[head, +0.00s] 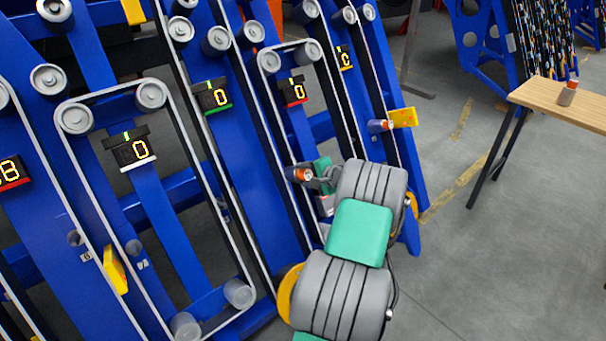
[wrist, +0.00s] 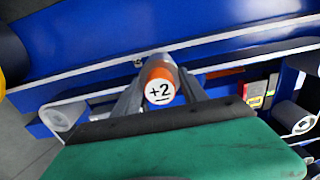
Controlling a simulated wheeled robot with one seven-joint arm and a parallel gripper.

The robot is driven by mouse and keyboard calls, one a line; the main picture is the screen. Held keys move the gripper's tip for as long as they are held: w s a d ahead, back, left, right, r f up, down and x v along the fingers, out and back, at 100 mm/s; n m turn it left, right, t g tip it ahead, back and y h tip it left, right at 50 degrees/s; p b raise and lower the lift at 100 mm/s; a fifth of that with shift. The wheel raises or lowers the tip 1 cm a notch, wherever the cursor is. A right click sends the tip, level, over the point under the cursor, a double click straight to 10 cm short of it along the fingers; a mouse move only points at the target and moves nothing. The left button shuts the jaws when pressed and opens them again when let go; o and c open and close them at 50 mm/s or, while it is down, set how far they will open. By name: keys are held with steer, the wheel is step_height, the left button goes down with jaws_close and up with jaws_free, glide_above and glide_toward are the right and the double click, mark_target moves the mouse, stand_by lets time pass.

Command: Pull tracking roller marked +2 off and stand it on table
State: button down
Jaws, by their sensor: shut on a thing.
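The tracking roller marked +2 (wrist: 160,92) shows its white end face and orange band in the wrist view, between the two fingers. In the head view the same roller (head: 299,174) is at the blue chassis, left of my gripper (head: 322,180). My gripper (wrist: 160,100) is shut on this roller, with a finger on each side of it. The roller's far end is hidden in the wrist view, so I cannot tell whether it is still on its mount. The wooden table (head: 540,97) stands at the upper right of the head view.
Another orange-banded roller (head: 567,93) stands upright on the table. A further one (head: 380,125) sticks out of the chassis beside a yellow plate (head: 403,118). Blue beams (head: 240,150), grey belts and rollers fill the left. Grey floor (head: 450,220) lies open between chassis and table.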

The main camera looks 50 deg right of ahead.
steer(key=shift+p+v, duration=1)
steer(key=shift+v, duration=0.95)
steer(key=shift+r, duration=0.1)
steer(key=shift+a, duration=0.1)
steer(key=s+a+f+m+h, duration=0.3)
steer(key=s+a+f, duration=0.35)
steer(key=a, duration=0.35)
steer(key=w+a+r+n+y, duration=0.3)
steer(key=a+r, duration=0.7)
steer(key=a, duration=0.3)
steer(key=w+a+r+n+y, duration=0.2)
steer(key=a+r, duration=0.8)
steer(key=a, duration=0.3)
steer(key=w+a+r+n+y, duration=0.3)
steer(key=a+r, duration=0.7)
steer(key=a, duration=0.2)
step_height(320, 180, up, 6)
steer(key=w+p, duration=0.2)
steer(key=p, duration=1.7)
steer(key=shift+w+g, duration=0.3)
